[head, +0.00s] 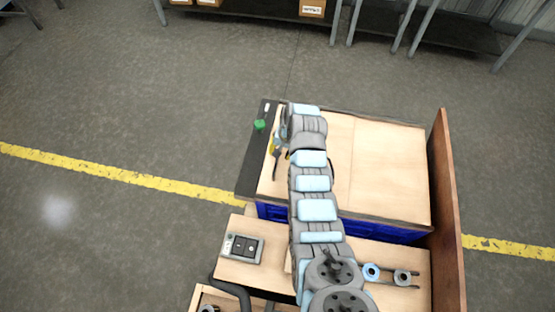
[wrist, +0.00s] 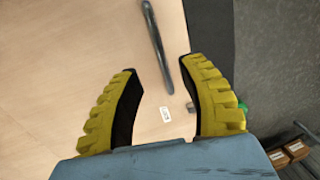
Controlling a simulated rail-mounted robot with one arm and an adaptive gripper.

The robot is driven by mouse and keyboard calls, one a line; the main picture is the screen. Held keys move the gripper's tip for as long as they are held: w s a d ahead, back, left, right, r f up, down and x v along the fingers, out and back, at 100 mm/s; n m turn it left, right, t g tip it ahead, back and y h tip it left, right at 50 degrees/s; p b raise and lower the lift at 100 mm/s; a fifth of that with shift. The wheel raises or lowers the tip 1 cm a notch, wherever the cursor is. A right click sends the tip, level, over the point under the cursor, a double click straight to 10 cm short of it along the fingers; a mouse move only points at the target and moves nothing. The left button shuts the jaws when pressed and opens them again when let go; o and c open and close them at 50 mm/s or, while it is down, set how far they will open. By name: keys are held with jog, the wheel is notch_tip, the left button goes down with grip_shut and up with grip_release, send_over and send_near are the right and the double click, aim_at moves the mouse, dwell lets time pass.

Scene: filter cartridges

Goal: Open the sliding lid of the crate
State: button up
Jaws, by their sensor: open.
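The crate (head: 268,212) is blue, and a pale wooden lid (head: 390,160) covers its top. A faint seam crosses the wood. In the wrist view the wood (wrist: 60,70) fills the left and middle, with a dark bar-like handle (wrist: 152,30) and a small white label (wrist: 165,114) on it. My gripper (wrist: 160,66) is open, with yellow fingers and black pads. The near end of the handle shows between the fingertips; I cannot tell any contact. In the head view my gripper (head: 276,149) is over the lid's left end, partly hidden by my arm.
A dark strip (head: 253,165) with a green object (head: 260,125) borders the lid's left. A brown upright panel (head: 447,210) stands at the right. In front are a switch box (head: 243,247) and metal parts (head: 385,275). Floor left of the strip is clear.

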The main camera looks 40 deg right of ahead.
aim_at(277, 161)
jog(key=shift+w+a+f+b, duration=0.1)
jog(key=shift+w+f+b, duration=0.05)
jog(key=shift+f, duration=0.8)
jog(key=shift+w+a+f+b, duration=0.1)
jog(key=shift+w+f+b, duration=0.05)
jog(key=shift+f, duration=0.8)
jog(key=shift+w+a+f+b, duration=0.1)
jog(key=shift+w+f+b, duration=0.05)
jog(key=shift+f, duration=0.8)
grip_shut()
